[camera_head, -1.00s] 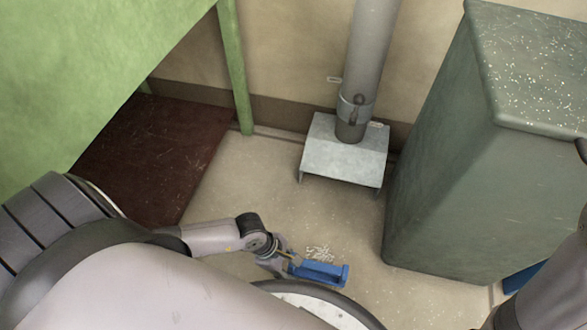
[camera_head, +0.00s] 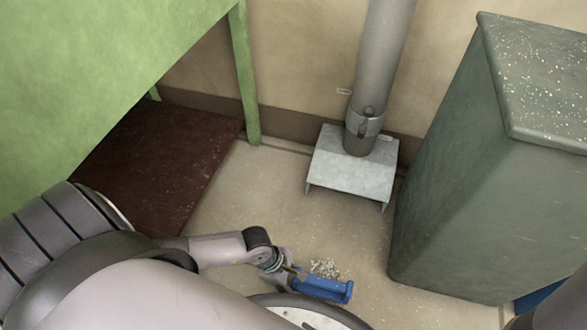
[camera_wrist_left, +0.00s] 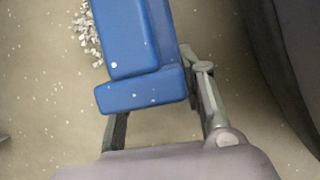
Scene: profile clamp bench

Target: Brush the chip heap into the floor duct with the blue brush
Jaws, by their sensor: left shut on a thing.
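The blue brush (camera_head: 324,288) is held low over the floor by my left gripper (camera_head: 285,272), which is shut on it. In the left wrist view the brush (camera_wrist_left: 137,40) fills the top middle, between the gripper's fingers (camera_wrist_left: 160,115). The chip heap (camera_head: 325,268) is a small pile of pale chips on the floor, just beyond the brush. It also shows in the left wrist view (camera_wrist_left: 88,32), left of the brush and partly cut by the frame edge. The floor duct (camera_head: 352,172) is a grey metal hood by the wall with a pipe rising from it. My right gripper is not in view.
A grey-green cabinet (camera_head: 460,200) with chips on top stands right of the duct. A green bench (camera_head: 90,70) with a dark red board or mat (camera_head: 150,165) beneath is at left. The floor (camera_head: 290,215) between heap and duct looks clear, with fine specks.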

